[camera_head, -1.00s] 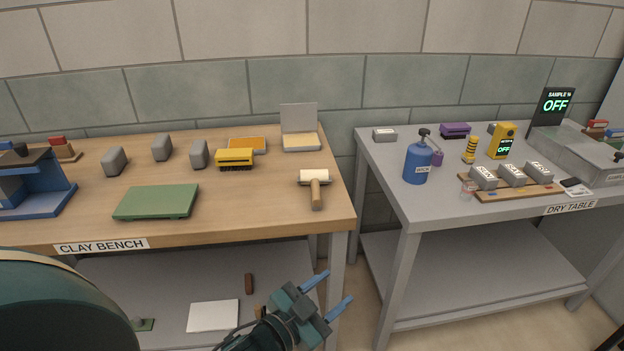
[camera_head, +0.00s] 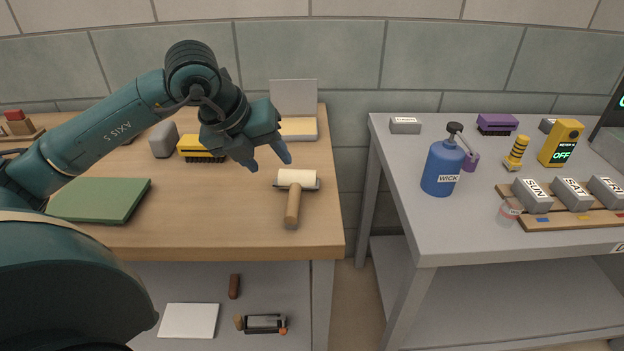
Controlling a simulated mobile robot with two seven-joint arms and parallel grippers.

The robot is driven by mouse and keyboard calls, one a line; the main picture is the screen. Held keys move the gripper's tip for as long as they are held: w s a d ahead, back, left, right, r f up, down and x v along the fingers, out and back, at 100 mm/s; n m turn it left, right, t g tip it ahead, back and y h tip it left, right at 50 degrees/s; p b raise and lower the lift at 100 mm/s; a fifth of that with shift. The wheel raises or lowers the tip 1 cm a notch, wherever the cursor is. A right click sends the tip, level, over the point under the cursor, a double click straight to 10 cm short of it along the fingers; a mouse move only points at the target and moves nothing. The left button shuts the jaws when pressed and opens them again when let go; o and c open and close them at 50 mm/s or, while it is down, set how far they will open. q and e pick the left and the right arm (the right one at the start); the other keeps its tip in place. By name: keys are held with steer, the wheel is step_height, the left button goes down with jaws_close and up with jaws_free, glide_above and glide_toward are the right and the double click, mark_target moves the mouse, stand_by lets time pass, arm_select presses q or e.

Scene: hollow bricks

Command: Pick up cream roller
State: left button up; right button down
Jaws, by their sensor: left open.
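The cream roller (camera_head: 296,179) lies on the wooden clay bench (camera_head: 215,234) near its right edge. Its wooden handle points toward the front of the bench. My left gripper (camera_head: 271,162) is open and empty above the bench, just up and left of the roller. Its fingers point down and to the right, and they look apart from the roller. My right gripper is not in view.
A green board (camera_head: 100,200) lies at the left. A cream box with a raised lid (camera_head: 298,129) stands behind the roller. The dry table (camera_head: 400,205) is across a gap.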

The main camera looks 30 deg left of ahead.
mark_target(293, 187)
arm_select(q)
steer(key=x, duration=0.7)
steer(key=shift+a+f, duration=0.2)
steer(key=shift+a, duration=0.1)
steer(key=x, duration=0.2)
steer(key=p+x, duration=0.1)
steer(key=x, duration=0.2)
steer(key=shift+w, duration=0.45)
jaws_close()
